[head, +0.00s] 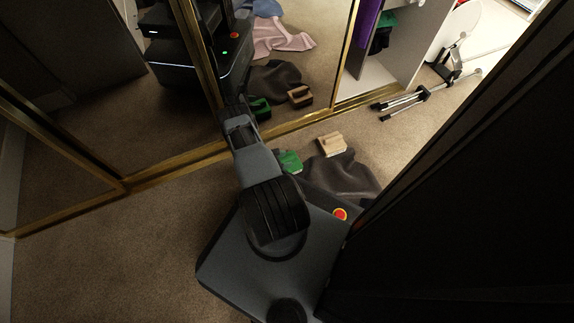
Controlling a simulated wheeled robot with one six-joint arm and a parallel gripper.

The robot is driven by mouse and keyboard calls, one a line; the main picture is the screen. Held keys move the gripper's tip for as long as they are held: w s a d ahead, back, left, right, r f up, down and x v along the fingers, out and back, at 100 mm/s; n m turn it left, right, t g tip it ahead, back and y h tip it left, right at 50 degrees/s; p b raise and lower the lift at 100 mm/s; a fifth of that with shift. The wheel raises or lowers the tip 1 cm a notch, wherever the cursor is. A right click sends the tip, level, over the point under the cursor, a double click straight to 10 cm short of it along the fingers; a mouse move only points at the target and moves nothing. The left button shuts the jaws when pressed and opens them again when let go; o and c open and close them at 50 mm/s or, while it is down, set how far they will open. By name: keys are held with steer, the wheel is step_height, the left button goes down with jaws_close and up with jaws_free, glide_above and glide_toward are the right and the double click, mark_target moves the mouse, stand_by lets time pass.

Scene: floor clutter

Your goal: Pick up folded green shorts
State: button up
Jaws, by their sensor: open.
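The folded green shorts (290,161) lie on the carpet just beyond my base, right of my arm. Only part of them shows; my arm hides their left side. A dark grey-brown cloth (345,174) lies beside them on the right, close to or touching them. My arm reaches up the picture from my base, its far end left of and above the shorts. I cannot make out gripper fingers; the gripper is hidden or out of view. A green patch (259,107) in the mirror looks like the shorts' reflection.
A light wooden brush or block (332,144) sits behind the dark cloth. Gold-framed mirror doors (178,160) stand close behind, reflecting pink cloth and my body. A folded tripod-like stand (420,95) lies at upper right. A large dark panel blocks the right side. Carpet is clear at lower left.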

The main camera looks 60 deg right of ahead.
jaws_close()
stand_by(0.4)
steer(key=shift+r, duration=0.15)
